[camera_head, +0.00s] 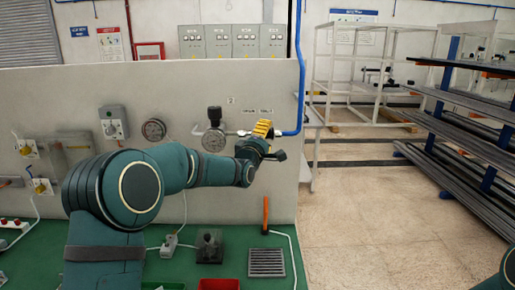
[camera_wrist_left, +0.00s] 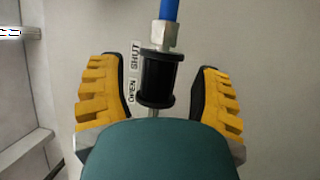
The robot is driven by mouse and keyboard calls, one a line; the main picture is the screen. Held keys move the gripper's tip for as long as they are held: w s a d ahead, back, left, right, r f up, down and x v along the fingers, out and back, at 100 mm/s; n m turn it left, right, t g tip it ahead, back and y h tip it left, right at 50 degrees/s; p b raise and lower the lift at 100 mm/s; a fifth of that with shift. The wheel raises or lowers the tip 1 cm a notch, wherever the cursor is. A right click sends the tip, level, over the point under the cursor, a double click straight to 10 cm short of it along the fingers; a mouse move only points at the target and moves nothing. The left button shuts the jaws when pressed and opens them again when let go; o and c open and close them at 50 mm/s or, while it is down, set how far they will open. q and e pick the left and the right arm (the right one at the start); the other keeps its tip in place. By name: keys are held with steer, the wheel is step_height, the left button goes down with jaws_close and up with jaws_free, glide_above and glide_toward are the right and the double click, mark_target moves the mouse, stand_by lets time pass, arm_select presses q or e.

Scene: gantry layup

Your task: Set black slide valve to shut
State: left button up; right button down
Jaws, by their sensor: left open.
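The black slide valve (camera_wrist_left: 160,77) is a dark spool-shaped sleeve on the pipe, below a metal hex nut and a blue hose in the left wrist view. Beside it is a white label (camera_wrist_left: 133,72), with SHUT toward the nut and OPEN farther from it. The sleeve spans beside both words, so I cannot tell its setting. My left gripper (camera_wrist_left: 158,82) is open, with one yellow-backed finger on each side of the sleeve and visible gaps. In the head view my left gripper (camera_head: 262,131) is at the wall panel and hides the valve. My right gripper is out of view.
A rack (camera_head: 465,130) stands right; the floor between is clear.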

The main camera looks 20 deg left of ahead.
arm_select(q)
steer(key=s+a+f, duration=0.1)
steer(key=s, duration=0.9)
steer(key=shift+f, duration=0.3)
steer(key=shift+s, duration=0.1)
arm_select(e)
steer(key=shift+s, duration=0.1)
